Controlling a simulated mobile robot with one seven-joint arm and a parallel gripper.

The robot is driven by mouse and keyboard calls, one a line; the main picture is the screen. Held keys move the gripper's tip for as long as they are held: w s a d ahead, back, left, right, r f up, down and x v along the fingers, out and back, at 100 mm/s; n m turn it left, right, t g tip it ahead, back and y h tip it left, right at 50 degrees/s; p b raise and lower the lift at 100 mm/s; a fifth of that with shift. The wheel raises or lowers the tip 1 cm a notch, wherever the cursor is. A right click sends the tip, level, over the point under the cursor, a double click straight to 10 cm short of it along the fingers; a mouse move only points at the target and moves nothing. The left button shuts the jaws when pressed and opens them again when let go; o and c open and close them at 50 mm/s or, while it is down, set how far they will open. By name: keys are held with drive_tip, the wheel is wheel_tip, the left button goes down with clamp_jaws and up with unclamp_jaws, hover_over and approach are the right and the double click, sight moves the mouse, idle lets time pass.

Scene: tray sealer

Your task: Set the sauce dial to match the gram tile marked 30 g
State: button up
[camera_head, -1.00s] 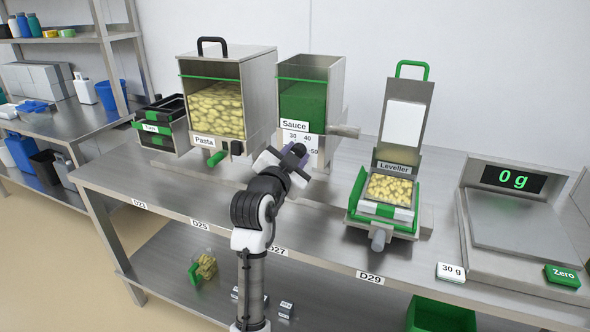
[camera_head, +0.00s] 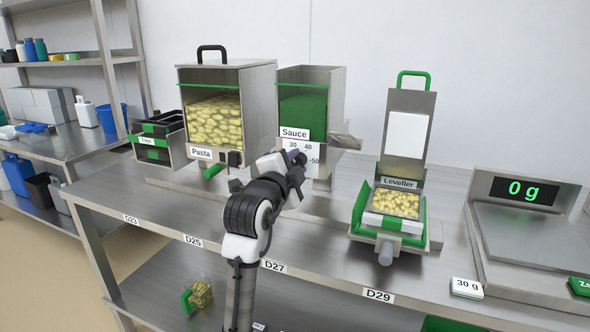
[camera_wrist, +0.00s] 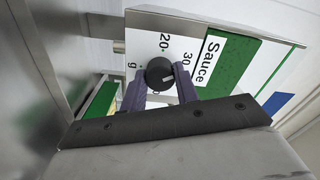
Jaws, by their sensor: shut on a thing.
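The sauce dial (camera_wrist: 159,70) is a round black knob on the white scale plate under the Sauce label. In the wrist view, the purple fingers of my gripper (camera_wrist: 160,86) are on either side of the knob, closed on it. The marks 20 and 30 show beside it. A small pale mark shows on the knob's face, but I cannot tell its exact reading. In the head view, my gripper (camera_head: 294,157) is at the plate below the Sauce label (camera_head: 294,133) and hides the knob. The gram tile (camera_head: 467,287), white and marked 30 g, lies on the bench before the scale.
The leveller (camera_head: 400,183) with a filled tray stands to the right. The scale display (camera_head: 524,190) reads 0 g. Bare bench lies between the sauce unit and leveller.

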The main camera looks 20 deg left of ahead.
idle(0.4)
drive_tip(key=o, duration=1)
drive_tip(key=shift+c, duration=0.2)
drive_tip(key=s, duration=1.4)
drive_tip(key=shift+a+b, duration=0.2)
drive_tip(key=shift+b, duration=0.1)
drive_tip(key=shift+w, duration=0.1)
